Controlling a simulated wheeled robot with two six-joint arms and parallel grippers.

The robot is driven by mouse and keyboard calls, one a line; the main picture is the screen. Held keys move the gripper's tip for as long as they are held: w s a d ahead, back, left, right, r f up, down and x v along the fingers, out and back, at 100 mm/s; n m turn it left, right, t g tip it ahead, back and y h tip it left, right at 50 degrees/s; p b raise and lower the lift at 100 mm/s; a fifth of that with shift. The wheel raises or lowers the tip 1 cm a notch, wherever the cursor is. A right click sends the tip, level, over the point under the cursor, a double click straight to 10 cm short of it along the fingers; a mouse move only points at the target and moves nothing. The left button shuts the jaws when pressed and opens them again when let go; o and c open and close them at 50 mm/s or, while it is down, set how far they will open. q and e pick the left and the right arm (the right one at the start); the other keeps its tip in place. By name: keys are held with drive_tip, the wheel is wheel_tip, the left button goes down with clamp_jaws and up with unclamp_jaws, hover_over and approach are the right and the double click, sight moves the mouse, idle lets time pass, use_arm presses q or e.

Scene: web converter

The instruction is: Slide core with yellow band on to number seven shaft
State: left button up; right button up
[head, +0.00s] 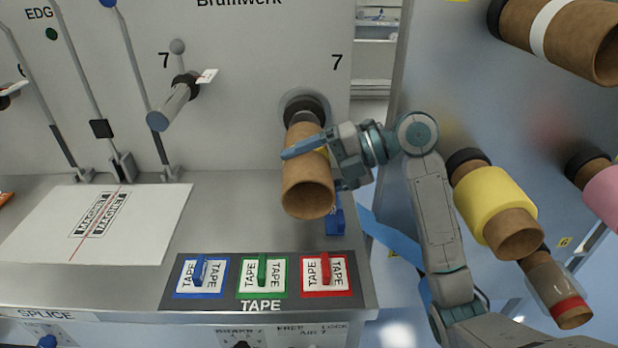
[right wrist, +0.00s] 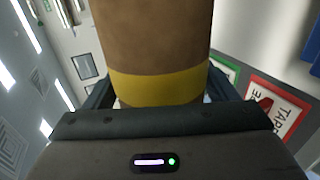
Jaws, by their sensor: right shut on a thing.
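My right gripper (head: 318,148) is shut on a brown cardboard core (head: 307,188) with a yellow band. The band (right wrist: 158,86) shows clearly in the right wrist view, close to the jaws; in the head view the fingers mostly cover it. The core's far end meets the black hub (head: 303,108) of the shaft beside the right-hand number 7 on the machine wall. The core points out toward me, tilted downward in the picture. Its near end is open and dark. The core hides the shaft, so I cannot tell how far it is around it. My left gripper is not in view.
A grey roller (head: 172,102) sticks out near another 7. Below are a white splice sheet (head: 95,222) and a panel with blue, green and red tape holders (head: 262,275). At right, a rack holds a yellow roll (head: 487,197), a pink roll (head: 603,195) and a red-banded core (head: 556,290).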

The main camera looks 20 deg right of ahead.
drive_tip(key=shift+w+d, duration=0.1)
drive_tip(key=shift+w, duration=0.35)
drive_tip(key=shift+w, duration=0.1)
drive_tip(key=shift+w+d+b, duration=0.3)
drive_tip(key=shift+w+b, duration=0.1)
drive_tip(key=shift+w, duration=0.45)
drive_tip(key=shift+w+d+b, duration=0.25)
drive_tip(key=shift+w+b, duration=0.1)
drive_tip(key=shift+w, duration=0.45)
drive_tip(key=shift+w+r, duration=0.1)
drive_tip(key=shift+r, duration=0.35)
